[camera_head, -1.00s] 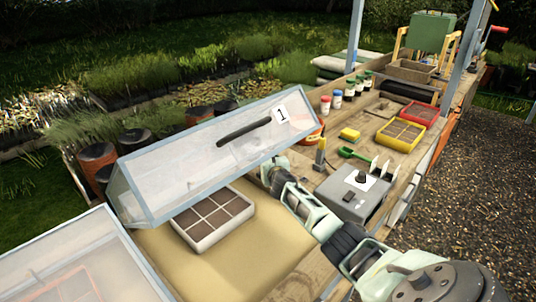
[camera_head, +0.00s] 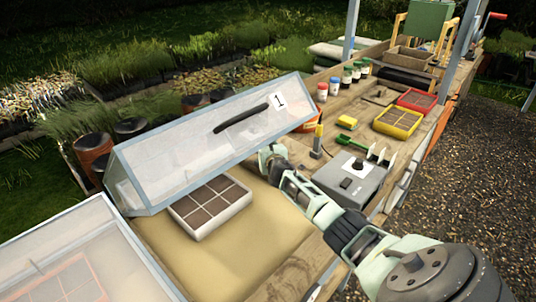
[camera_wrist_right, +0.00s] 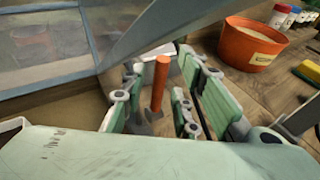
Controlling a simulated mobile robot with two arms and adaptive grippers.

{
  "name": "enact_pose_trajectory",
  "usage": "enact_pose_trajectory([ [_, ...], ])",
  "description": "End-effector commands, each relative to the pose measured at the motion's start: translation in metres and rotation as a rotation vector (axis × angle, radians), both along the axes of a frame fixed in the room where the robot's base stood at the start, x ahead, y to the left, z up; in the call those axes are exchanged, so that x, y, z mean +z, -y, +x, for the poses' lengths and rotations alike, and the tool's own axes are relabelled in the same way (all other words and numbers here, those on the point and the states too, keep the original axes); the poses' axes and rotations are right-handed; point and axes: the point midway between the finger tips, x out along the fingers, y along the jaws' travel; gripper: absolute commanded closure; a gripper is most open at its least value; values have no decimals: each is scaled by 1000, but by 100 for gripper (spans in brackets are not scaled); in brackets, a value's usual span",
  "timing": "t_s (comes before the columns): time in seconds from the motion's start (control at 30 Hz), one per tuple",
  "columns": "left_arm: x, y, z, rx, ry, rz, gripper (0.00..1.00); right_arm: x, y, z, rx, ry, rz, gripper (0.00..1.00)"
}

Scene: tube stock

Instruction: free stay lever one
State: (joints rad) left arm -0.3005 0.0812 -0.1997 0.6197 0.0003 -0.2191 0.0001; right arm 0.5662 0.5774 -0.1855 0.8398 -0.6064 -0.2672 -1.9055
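Lid one (camera_head: 200,145), a clear grey-framed cover with a black handle (camera_head: 240,117) and a "1" label, is tilted up over the sand bed (camera_head: 245,240). In the right wrist view, an upright lever with an orange grip (camera_wrist_right: 161,82) stands on a grey lower part beside the lid's frame. My right gripper (camera_wrist_right: 158,98) is open, with its fingers on both sides of the lever; contact is not clear. In the head view the right gripper (camera_head: 268,157) is at the lid's right lower edge, partly hidden, and the lever cannot be made out. My left gripper is not in view.
A seed tray (camera_head: 235,212) lies under lid one. A second clear lid (camera_head: 85,255) is at lower left. A grey box with a knob (camera_head: 348,180), a yellow-handled tool (camera_head: 317,143) and a terracotta pot (camera_wrist_right: 252,45) stand near my right arm.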

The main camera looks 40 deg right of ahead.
Motion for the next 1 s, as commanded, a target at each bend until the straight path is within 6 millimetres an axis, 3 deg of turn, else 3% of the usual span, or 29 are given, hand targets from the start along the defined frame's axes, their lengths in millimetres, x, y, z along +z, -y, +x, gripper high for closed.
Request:
enact_pose_trajectory([
  [0.7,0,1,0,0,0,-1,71,19,-47,-77,8,-5,2,72],
  [1.0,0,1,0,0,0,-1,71,24,-57,-94,7,-3,5,72],
])
